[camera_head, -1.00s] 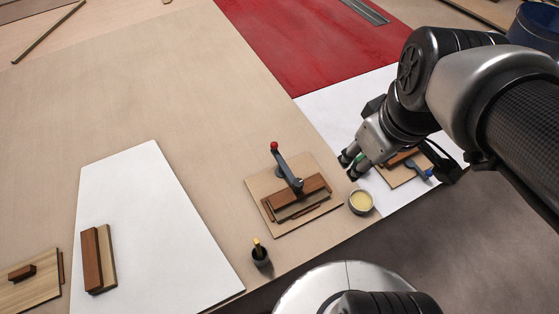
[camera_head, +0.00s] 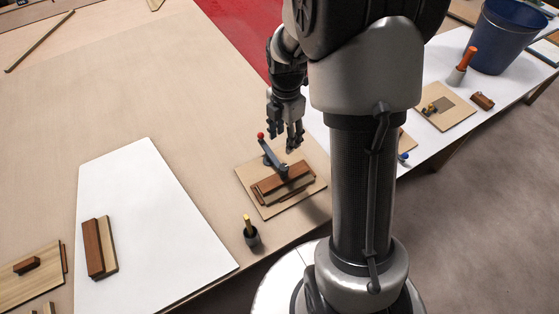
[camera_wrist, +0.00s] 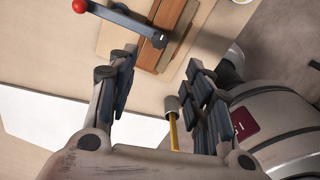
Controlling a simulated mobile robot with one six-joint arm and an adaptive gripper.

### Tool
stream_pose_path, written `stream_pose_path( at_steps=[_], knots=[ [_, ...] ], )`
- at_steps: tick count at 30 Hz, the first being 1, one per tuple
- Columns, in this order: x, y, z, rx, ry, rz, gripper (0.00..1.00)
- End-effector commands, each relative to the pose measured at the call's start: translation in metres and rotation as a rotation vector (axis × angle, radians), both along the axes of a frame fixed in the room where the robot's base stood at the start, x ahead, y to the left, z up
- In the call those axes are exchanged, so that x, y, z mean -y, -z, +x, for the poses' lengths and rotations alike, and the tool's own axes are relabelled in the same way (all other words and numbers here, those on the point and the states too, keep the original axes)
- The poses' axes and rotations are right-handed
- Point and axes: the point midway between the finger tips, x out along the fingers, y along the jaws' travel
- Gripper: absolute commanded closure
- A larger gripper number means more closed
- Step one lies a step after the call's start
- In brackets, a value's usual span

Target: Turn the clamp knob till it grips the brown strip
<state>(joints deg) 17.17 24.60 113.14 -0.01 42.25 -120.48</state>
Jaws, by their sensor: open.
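A board (camera_head: 262,206) carries a brown strip (camera_head: 278,178) beside a paler strip. A dark lever (camera_head: 270,156) with a red ball (camera_head: 260,135) stands up from it. My gripper (camera_head: 283,140) is open and empty, above and just behind the lever. In the wrist view my open fingers (camera_wrist: 160,65) have the lever (camera_wrist: 122,20), its red ball (camera_wrist: 79,6) and the brown strip (camera_wrist: 170,18) beyond their tips, apart from them. A blue knob (camera_head: 404,157) shows at the edge of another board, mostly hidden behind my arm.
A white sheet (camera_head: 150,210) with two strips lies left. A blue bucket (camera_head: 505,38) and orange-handled tool (camera_head: 462,65) stand right.

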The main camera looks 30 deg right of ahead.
Motion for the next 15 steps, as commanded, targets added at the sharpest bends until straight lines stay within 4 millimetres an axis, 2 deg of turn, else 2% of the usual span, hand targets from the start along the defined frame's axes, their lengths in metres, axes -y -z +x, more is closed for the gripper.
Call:
stream_pose_path(
  at_steps=[1, 3, 15],
  knots=[
    [0.000, 0.016, -0.001, -0.006, 0.000, 0.002, 0.54],
    [-0.001, 0.031, -0.001, -0.004, 0.000, 0.001, 0.54],
    [-0.001, 0.114, -0.001, -0.003, 0.001, 0.000, 0.54]
  ],
)
